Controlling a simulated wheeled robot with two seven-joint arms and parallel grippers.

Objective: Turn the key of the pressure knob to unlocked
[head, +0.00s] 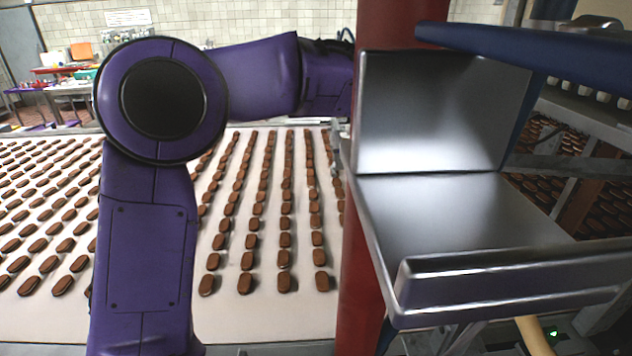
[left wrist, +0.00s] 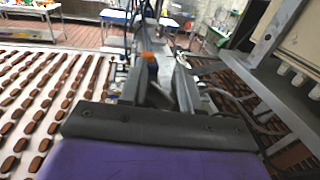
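My purple left arm rises at the left of the head view and reaches right, behind the red post. My left gripper is hidden there. In the left wrist view my left gripper (left wrist: 160,72) shows as two grey fingers standing apart, pointing away from the camera. A small orange piece (left wrist: 149,58) shows at the fingertips, among blurred grey metal parts. I cannot tell whether it belongs to the pressure knob or touches a finger. I cannot make out the key or the knob clearly in either view. My right gripper is not in view.
A red post (head: 362,290) and a shiny metal tray (head: 455,205) block the right of the head view. A blue bar (head: 540,55) crosses at upper right. A white conveyor (head: 215,325) with rows of brown biscuits lies below my arm.

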